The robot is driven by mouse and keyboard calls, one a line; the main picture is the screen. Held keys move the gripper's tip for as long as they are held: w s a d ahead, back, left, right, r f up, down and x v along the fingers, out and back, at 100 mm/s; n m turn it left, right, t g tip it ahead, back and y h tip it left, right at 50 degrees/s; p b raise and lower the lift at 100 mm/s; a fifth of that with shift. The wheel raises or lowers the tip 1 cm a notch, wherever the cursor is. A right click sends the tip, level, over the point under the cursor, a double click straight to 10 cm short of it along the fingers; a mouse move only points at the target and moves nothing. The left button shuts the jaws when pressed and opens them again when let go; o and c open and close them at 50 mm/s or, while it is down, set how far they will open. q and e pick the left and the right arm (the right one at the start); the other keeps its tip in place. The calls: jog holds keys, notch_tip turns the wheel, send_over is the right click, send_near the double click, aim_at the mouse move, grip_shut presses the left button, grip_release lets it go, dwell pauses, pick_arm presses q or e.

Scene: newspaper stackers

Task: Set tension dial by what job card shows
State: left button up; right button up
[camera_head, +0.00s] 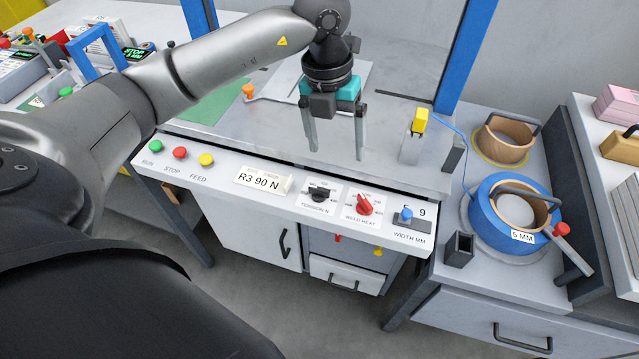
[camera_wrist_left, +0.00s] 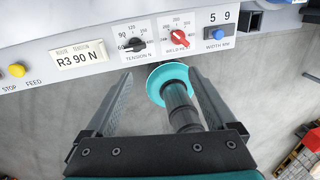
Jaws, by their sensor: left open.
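The job card (camera_head: 262,181) on the front panel reads "R3 90 N"; it also shows in the left wrist view (camera_wrist_left: 78,58). The black tension dial (camera_head: 319,194), marked "TENSION N", sits right of the card. In the left wrist view the dial (camera_wrist_left: 133,44) is at the top, ahead of the fingers; its pointer's setting is too small to read surely. My left gripper (camera_head: 336,148) is open above the machine's top, behind the panel and over the dial in the picture, apart from it. Its fingers (camera_wrist_left: 162,85) are spread in the left wrist view. My right gripper is not in view.
The red weld heat knob (camera_head: 364,206) is close right of the dial, then the blue-topped width control (camera_head: 406,215). Green, red (camera_head: 180,153) and yellow buttons are at the panel's left. A blue "5 MM" reel (camera_head: 487,222) stands at the right. Blue posts (camera_head: 466,55) rise behind.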

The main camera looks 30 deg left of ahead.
aim_at(319, 188)
pick_arm(q)
jog(key=shift+n+y, duration=0.3)
jog(key=shift+y, duration=0.4)
jog(key=a+f+b, duration=0.1)
jog(key=f, duration=0.4)
jog(key=a+f, duration=0.1)
jog(key=f, duration=0.3)
jog(key=a+f+b, duration=0.1)
jog(key=f, duration=0.4)
jog(key=shift+a+f+b, duration=0.1)
jog(key=shift+f+b, duration=0.2)
jog(key=shift+b, duration=0.05)
jog(key=c, duration=1.4)
